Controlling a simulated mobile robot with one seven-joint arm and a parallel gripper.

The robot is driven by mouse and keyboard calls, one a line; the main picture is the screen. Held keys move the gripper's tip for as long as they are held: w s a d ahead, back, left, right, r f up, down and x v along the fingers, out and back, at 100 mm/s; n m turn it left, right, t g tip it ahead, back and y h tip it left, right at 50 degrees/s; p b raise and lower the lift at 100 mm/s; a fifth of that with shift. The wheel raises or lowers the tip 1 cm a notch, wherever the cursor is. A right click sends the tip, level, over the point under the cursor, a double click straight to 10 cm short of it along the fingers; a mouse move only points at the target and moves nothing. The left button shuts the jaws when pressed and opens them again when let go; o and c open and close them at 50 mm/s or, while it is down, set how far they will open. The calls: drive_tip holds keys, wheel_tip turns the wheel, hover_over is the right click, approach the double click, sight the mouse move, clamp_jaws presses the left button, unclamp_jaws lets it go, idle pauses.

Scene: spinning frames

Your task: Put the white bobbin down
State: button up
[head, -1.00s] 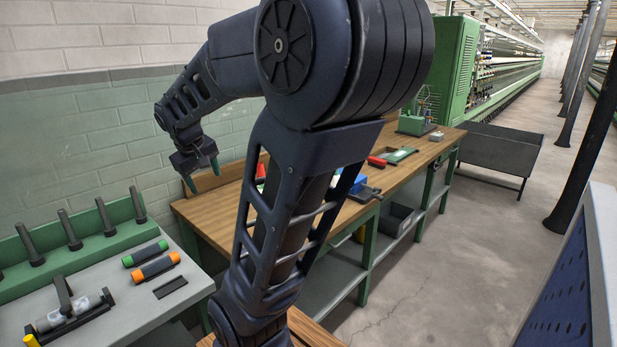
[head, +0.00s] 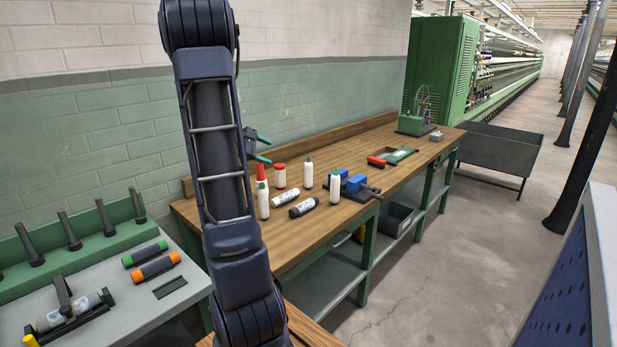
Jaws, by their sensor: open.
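Several white, bottle-like upright pieces stand on the wooden bench. They include a green-topped one (head: 308,178), a red-capped one (head: 280,178), one at the front right (head: 334,190) and one partly behind my arm (head: 263,203). A white bobbin-like cylinder (head: 286,198) with grey markings lies on its side among them, beside a dark cylinder (head: 303,207). I cannot tell for certain which is the task's white bobbin. My gripper (head: 265,148) is open, with green-tipped fingers, above the bench's back left part. Nothing shows between the fingers.
At left, a grey tabletop (head: 130,305) carries green- and orange-ended dark bobbins (head: 155,265) and a clamped greyish bobbin (head: 68,311). The bench's middle right has free room.

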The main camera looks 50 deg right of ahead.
sight(311, 166)
drive_tip(key=shift+w+d+f+n+t+h, duration=0.4)
drive_tip(key=shift+w+d+f+n+h, duration=0.7)
drive_tip(key=shift+d+f+n, duration=3.05)
drive_tip(key=shift+w+d+f+n+t+h, duration=0.1)
drive_tip(key=shift+w+d+f+t+h, duration=0.9)
drive_tip(key=shift+d, duration=6)
drive_tip(key=shift+w+d+f+n+g+h, duration=0.2)
drive_tip(key=shift+w+d+f+n+h, duration=1.45)
drive_tip(key=shift+d+f, duration=3.25)
drive_tip(key=shift+s+d+r+n+y, duration=0.55)
drive_tip(key=shift+d+r, duration=0.2)
drive_tip(key=shift+d, duration=0.15)
drive_tip(key=c, duration=1.2)
